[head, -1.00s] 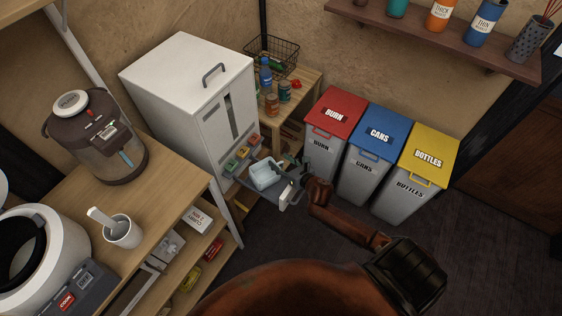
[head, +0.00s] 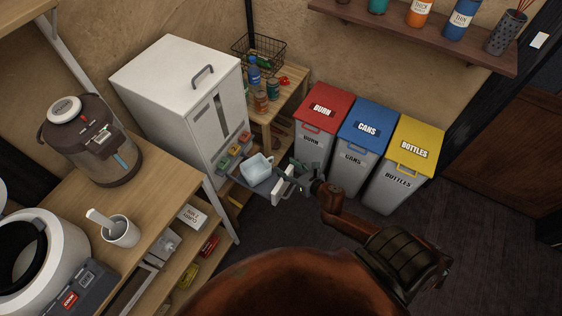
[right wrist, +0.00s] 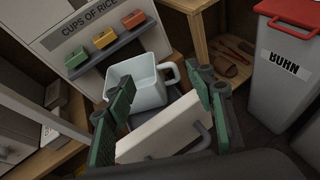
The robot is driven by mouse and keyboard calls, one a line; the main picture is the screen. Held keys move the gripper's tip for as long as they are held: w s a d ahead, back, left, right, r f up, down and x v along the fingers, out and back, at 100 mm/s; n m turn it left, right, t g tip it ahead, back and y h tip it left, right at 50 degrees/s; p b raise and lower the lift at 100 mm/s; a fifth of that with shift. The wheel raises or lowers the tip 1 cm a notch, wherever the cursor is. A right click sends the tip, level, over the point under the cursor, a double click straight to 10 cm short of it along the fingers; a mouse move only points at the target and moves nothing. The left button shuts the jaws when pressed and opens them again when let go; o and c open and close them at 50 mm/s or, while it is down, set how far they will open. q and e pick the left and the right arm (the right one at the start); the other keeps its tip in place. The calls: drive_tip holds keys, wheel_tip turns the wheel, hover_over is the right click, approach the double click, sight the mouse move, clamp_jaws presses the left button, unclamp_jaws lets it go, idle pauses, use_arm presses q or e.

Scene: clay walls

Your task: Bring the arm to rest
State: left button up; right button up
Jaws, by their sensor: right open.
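My right arm (head: 340,222) reaches out from the bottom right in the head view. Its gripper (head: 306,178) is just right of a pulled-out drawer with a white front (head: 283,188). In the right wrist view the gripper (right wrist: 166,84) has its green-padded fingers spread wide. The drawer's white front (right wrist: 160,132) and dark handle show between and below them. No object is held. A pale cup (head: 257,167) stands in the drawer. It also shows in the right wrist view (right wrist: 137,80), behind the left finger in part. My left gripper is not in view.
The white rice dispenser (head: 165,75) stands behind the drawer. Red (head: 325,105), blue (head: 370,122) and yellow (head: 418,146) bins stand to the right. A wooden counter (head: 165,185) with a water boiler (head: 92,140) is at left. Dark floor (head: 470,215) at right is clear.

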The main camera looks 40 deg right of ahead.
drive_tip(key=shift+s+r, duration=0.2)
drive_tip(key=shift+s, duration=0.2)
idle(0.3)
